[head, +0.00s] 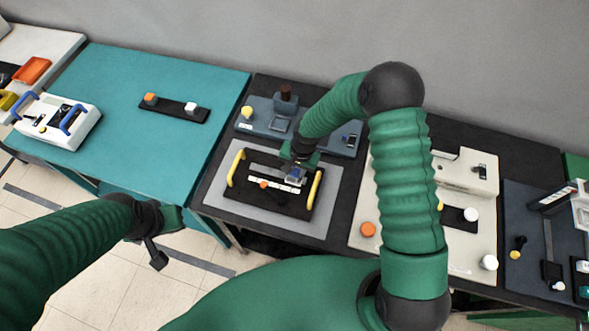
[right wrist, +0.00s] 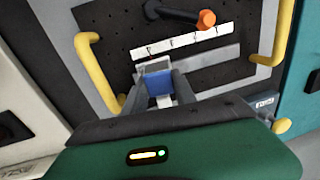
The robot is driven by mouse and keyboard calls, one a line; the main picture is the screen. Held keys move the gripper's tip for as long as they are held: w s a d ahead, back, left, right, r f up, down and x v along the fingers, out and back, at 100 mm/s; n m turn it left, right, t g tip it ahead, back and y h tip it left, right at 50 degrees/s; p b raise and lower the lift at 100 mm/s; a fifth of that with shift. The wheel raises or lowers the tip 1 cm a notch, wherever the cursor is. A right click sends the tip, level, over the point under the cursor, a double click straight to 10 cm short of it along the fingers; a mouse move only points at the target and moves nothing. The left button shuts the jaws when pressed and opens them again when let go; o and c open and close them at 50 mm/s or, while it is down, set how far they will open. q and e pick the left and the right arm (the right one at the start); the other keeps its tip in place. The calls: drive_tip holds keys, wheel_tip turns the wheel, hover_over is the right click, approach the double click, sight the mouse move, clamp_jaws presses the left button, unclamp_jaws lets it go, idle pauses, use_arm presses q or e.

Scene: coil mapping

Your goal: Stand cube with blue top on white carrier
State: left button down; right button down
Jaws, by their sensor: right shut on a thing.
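A small grey-sided cube with a blue face (right wrist: 158,84) sits between the fingers of my right gripper (right wrist: 166,88) in the right wrist view. The gripper is shut on it. In the head view the cube (head: 296,173) shows below my right gripper (head: 299,166), over the black board (head: 246,198). Contact with the board cannot be told. A white strip with dark marks (right wrist: 184,41) lies on the board beside the cube; no other white carrier can be picked out clearly. My left gripper (head: 158,254) hangs off the teal table's front edge, its fingers too unclear to judge.
The board has yellow handles (head: 315,187) on both sides and an orange-tipped black rod (right wrist: 206,19). Behind it stands a blue-grey fixture (head: 262,124). A beige unit (head: 383,254) is to the right. The teal table (head: 170,85) has free room around a black strip.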

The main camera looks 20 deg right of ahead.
sight(296, 169)
drive_tip(key=shift+f, duration=0.25)
drive_tip(key=c, duration=1)
unclamp_jaws()
drive_tip(key=shift+r, duration=0.1)
drive_tip(key=r, duration=0.2)
drive_tip(key=d+r+b, duration=0.1)
drive_tip(key=r, duration=0.1)
drive_tip(key=shift+w, duration=0.15)
wheel_tip(296, 169, up, 12)
drive_tip(key=s+d, duration=0.1)
drive_tip(key=shift+s+d+f+n+t+h+b, duration=0.2)
drive_tip(key=shift+s+d+n+b, duration=0.3)
drive_tip(key=shift+s+n, duration=1.3)
drive_tip(key=shift+s+d+f+n+t+h+b, duration=0.1)
drive_tip(key=shift+s+d+n+t+h+b, duration=0.4)
drive_tip(key=shift+s, duration=2.4)
drive_tip(key=shift+s+d+f+n+t+b, duration=0.2)
drive_tip(key=shift+s+d+n, duration=0.5)
drive_tip(key=shift+s+n, duration=1.15)
